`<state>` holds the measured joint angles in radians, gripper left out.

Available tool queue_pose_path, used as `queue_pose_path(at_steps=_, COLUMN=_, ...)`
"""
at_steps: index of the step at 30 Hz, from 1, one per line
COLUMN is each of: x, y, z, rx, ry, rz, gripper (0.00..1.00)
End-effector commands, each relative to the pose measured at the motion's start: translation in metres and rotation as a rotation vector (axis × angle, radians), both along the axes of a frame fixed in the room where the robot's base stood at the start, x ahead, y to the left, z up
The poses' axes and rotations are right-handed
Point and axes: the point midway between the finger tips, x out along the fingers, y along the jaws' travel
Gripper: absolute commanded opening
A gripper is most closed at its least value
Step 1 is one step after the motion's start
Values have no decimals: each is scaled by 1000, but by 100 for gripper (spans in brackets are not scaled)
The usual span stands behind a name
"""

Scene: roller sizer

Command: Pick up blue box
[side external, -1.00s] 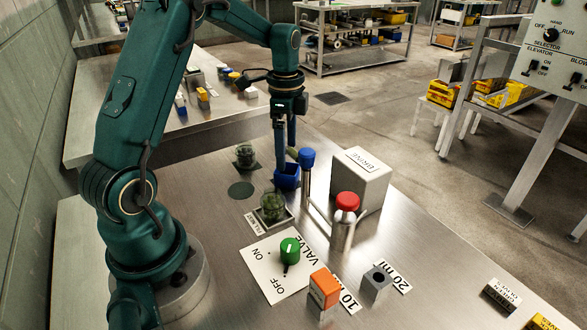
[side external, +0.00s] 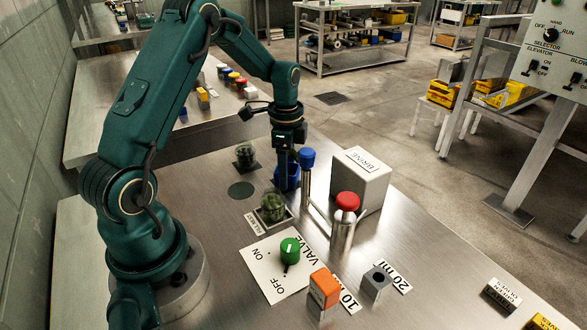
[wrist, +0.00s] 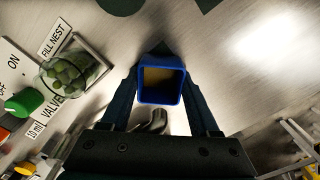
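The blue box (side external: 293,178) is a small open-topped cup standing on the steel table, left of the brine block. In the wrist view the blue box (wrist: 164,98) shows a yellowish-brown interior. My gripper (side external: 286,182) is low and points down, with its fingers around the box. In the wrist view my gripper (wrist: 161,76) has one finger along each side of the box, very close to its walls. Whether the fingers touch it or leave a small gap cannot be told. The lower box is partly hidden by a finger.
A jar of green pieces (side external: 272,208) sits in a nest to the left. The green valve knob (side external: 290,250) is nearer the camera.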

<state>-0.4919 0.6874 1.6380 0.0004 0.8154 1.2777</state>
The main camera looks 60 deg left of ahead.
Motion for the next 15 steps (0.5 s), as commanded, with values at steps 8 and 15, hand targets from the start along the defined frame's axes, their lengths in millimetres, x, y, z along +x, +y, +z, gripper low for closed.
queue_pose_path(at_steps=8, x=0, y=0, z=0, rx=-1, ry=1, rz=0, gripper=0)
queue_pose_path(at_steps=15, x=1, y=0, z=9, rx=1, ry=-3, rz=0, gripper=0)
